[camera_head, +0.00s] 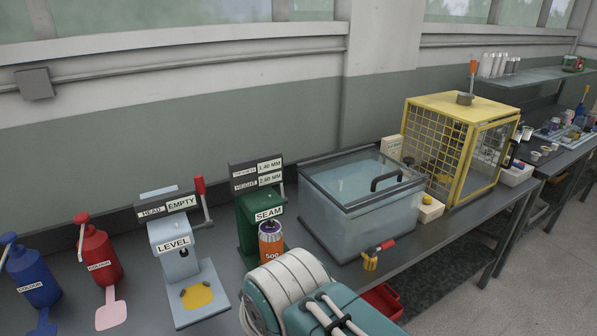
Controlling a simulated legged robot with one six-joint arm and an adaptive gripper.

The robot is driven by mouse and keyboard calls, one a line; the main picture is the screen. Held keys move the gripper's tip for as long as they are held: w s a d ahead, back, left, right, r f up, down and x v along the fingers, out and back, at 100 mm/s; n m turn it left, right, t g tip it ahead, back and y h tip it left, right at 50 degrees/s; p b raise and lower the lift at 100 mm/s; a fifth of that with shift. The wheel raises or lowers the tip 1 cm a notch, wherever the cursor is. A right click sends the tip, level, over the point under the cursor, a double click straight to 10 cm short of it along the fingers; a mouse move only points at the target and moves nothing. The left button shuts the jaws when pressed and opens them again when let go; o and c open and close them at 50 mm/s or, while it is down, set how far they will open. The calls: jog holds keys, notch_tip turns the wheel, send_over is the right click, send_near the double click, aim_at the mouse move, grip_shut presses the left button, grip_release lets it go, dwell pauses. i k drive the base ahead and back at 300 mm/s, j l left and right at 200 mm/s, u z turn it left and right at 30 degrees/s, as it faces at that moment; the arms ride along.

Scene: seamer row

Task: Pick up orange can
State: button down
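The orange can (271,246) stands upright at the green seamer (246,222), just below its SEAM label. The can has a dark, purplish upper part and white lettering on its orange side. My teal and white arm rises from the bottom of the picture in front of it, and its near edge comes close to the can's base and may hide part of it. My gripper's fingers do not show, so its opening and its place relative to the can cannot be seen.
A grey LEVEL machine (174,248) stands left of the seamer, with red (97,256) and blue (33,278) COLOUR dispensers farther left. A lidded water tank (370,208) and yellow cage (436,144) stand to the right. A red-handled brass valve (371,260) is at the bench's front.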

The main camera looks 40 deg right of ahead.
aim_at(271, 248)
jog(key=k+z, duration=0.15)
jog(key=z, duration=0.2)
jog(key=k+l+z, duration=0.1)
jog(key=z, duration=0.3)
jog(key=i+l+u, duration=0.35)
jog(key=l, duration=0.25)
jog(key=i+l+u, duration=0.15)
jog(key=l, duration=0.2)
jog(key=i, duration=0.05)
